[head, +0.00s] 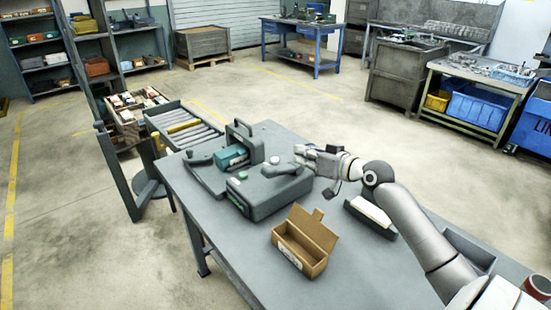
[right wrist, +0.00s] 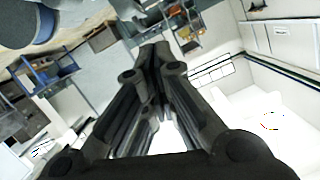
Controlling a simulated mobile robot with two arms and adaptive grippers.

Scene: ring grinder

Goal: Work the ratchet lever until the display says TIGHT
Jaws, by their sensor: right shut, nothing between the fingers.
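A dark grey-green machine box (head: 268,196) stands on the grey workbench. A grey lever (head: 283,169) lies across its top, with a pale green button (head: 243,175) near it. A small panel on the box's left face is too small to read, so I cannot make out any display word. My right gripper (head: 301,153) is just above and behind the lever's right end, pointing left. Its fingers are shut and empty, and they also show closed together in the right wrist view (right wrist: 155,52). I cannot tell whether they touch the lever. My left gripper is out of view.
A teal block (head: 232,157) sits in a handled fixture behind the box. An open cardboard box (head: 302,246) stands in front, and a dark tray with a white item (head: 372,213) lies to the right. A roller conveyor (head: 190,133) adjoins the bench. A red-brown cup (head: 537,287) is at bottom right.

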